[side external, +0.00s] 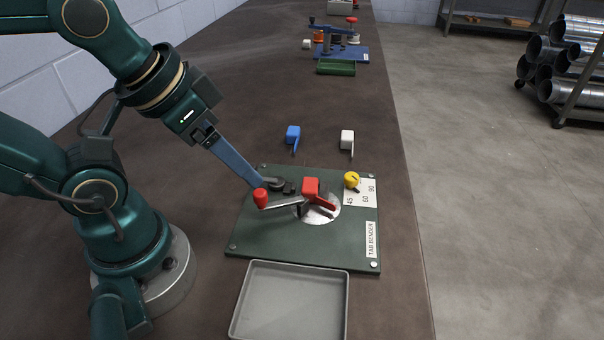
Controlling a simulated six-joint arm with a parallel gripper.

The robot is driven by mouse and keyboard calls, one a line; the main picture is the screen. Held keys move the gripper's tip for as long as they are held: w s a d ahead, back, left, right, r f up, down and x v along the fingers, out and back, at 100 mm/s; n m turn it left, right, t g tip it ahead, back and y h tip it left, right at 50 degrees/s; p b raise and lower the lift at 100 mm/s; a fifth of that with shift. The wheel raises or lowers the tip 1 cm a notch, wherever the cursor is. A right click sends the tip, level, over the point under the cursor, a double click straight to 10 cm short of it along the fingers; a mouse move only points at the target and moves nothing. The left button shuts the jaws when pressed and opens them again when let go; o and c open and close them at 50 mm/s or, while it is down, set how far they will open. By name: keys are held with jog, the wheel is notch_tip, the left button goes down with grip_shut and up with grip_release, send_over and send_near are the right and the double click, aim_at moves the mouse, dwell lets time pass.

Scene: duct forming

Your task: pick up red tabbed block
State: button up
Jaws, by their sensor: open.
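The red tabbed block (311,186) sits on the round metal plate of the green tab bender board (250,235), its red tab pointing down and right. A metal lever with a red knob (260,198) runs across the bender beside the block. My gripper (260,186) has its long blue-grey fingers reaching down from the upper left, with the tips close to the red knob. It is open and left of the red block, apart from it. The fingers overlap in this view, and I cannot tell whether they touch the knob.
A blue tabbed block (293,134) and a white one (347,139) lie behind the board. A yellow knob (351,180) stands by the angle scale. An empty grey tray (243,300) is in front. Another fixture (343,52) and a green tray (336,67) stand further back.

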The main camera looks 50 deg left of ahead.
jog(key=n+g, duration=0.5)
jog(key=n, duration=0.5)
send_over(310, 181)
notch_tip(310, 181, down, 7)
jog(key=shift+w+d+f, duration=0.1)
jog(key=shift+f, duration=0.1)
jog(key=shift+f+g, duration=0.3)
jog(key=shift+f, duration=2.6)
